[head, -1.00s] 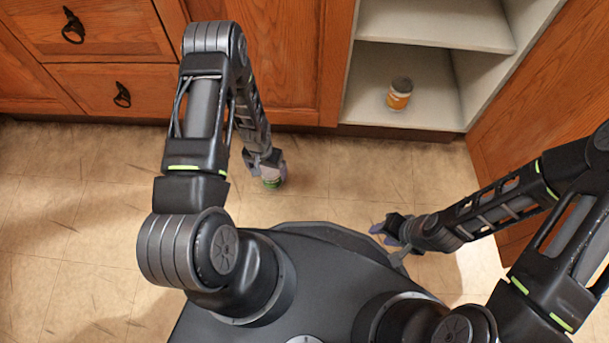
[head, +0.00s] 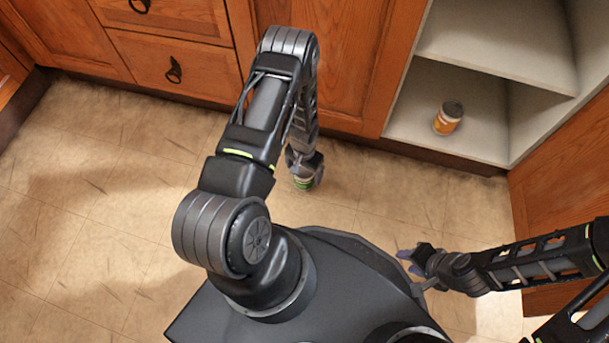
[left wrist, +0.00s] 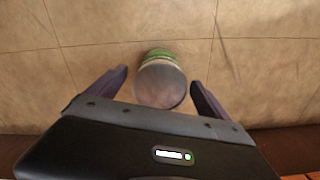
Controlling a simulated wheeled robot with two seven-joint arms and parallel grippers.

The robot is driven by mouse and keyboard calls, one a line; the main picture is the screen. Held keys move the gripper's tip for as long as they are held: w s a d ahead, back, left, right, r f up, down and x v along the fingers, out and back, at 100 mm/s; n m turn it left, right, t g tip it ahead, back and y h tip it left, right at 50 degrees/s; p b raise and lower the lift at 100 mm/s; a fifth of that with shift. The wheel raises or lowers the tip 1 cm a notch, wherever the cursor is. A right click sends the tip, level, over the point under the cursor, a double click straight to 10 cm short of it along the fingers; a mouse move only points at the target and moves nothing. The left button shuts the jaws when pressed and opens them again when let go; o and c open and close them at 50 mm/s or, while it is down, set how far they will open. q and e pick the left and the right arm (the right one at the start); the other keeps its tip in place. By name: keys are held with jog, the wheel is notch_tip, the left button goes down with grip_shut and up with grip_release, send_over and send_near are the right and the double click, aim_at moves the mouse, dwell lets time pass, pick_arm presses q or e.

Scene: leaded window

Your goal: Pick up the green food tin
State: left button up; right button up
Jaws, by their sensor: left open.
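The green food tin (head: 305,183) is on the tiled floor, partly hidden behind my left gripper (head: 304,168) in the head view. In the left wrist view the tin (left wrist: 160,80) shows a greyish round end and a green band, and lies between the two spread fingers of my left gripper (left wrist: 160,88). There is a gap on both sides of it, so the gripper is open and not holding it. My right gripper (head: 408,255) is far to the right of the tin, near my base; its finger opening is too small to judge.
An orange jar with a dark lid (head: 448,118) stands in the open white cupboard (head: 440,150) at the right. Wooden drawers and doors (head: 180,65) line the back. The floor (head: 90,170) to the left is clear.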

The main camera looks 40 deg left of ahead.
pick_arm(q)
notch_tip(320, 180, down, 5)
jog(key=b, duration=0.3)
jog(key=shift+w+f, duration=0.1)
jog(key=shift+f, duration=0.05)
dwell(0.5)
grip_shut()
dwell(0.8)
